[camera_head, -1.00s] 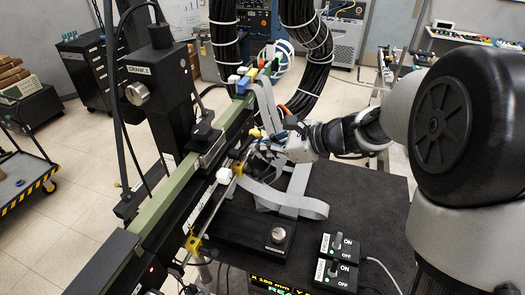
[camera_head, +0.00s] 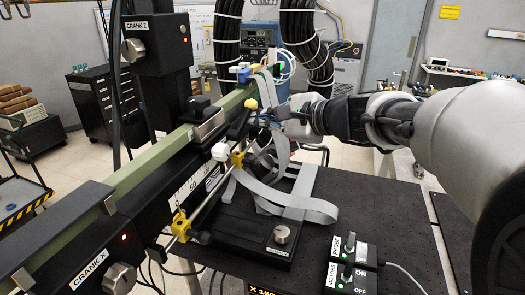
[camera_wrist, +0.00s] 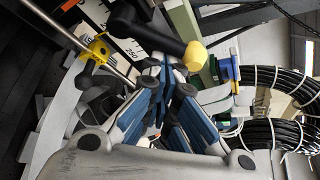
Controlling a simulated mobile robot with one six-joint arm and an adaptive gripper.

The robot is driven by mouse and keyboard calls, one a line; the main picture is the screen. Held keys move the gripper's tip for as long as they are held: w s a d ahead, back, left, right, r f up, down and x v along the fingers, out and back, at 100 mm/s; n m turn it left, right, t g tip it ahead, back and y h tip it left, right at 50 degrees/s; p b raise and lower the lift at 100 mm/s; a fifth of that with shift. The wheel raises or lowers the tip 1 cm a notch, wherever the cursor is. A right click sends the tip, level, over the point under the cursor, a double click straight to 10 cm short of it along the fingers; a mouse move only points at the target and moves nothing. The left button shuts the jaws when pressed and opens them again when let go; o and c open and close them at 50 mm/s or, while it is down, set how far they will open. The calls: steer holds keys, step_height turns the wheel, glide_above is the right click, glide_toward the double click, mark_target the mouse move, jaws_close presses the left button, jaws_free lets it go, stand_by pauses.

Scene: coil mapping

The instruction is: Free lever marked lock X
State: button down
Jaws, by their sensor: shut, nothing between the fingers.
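A black lever with a yellow tip (camera_head: 245,120) sticks out from the long black and green rail (camera_head: 150,190). No lock X marking is legible on it. In the wrist view the black lever (camera_wrist: 150,28) crosses the top centre, with its yellow end just above my fingers. My gripper (camera_head: 281,112) is close to the right of the lever in the head view. In the wrist view my gripper (camera_wrist: 168,84) is shut and empty, its blue-padded fingers together just below the lever. I cannot tell whether they touch it.
A crank X knob (camera_head: 118,278) and a crank Z knob (camera_head: 133,50) sit on the rail assembly. A grey ribbon cable (camera_head: 290,203) loops below my gripper. Thick black cable bundles (camera_head: 300,40) hang behind. Switch boxes (camera_head: 350,262) stand on the black table (camera_head: 370,205).

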mark_target(250, 113)
steer(key=shift+s+a+r+n+t+b, duration=0.3)
steer(key=shift+s+r+n+t+b, duration=0.3)
steer(key=shift+b, duration=1.5)
steer(key=shift+s+a+r+n+t+b, duration=0.25)
steer(key=shift+s+r+n+t+b, duration=0.3)
steer(key=shift+b, duration=1.5)
steer(key=shift+r, duration=0.15)
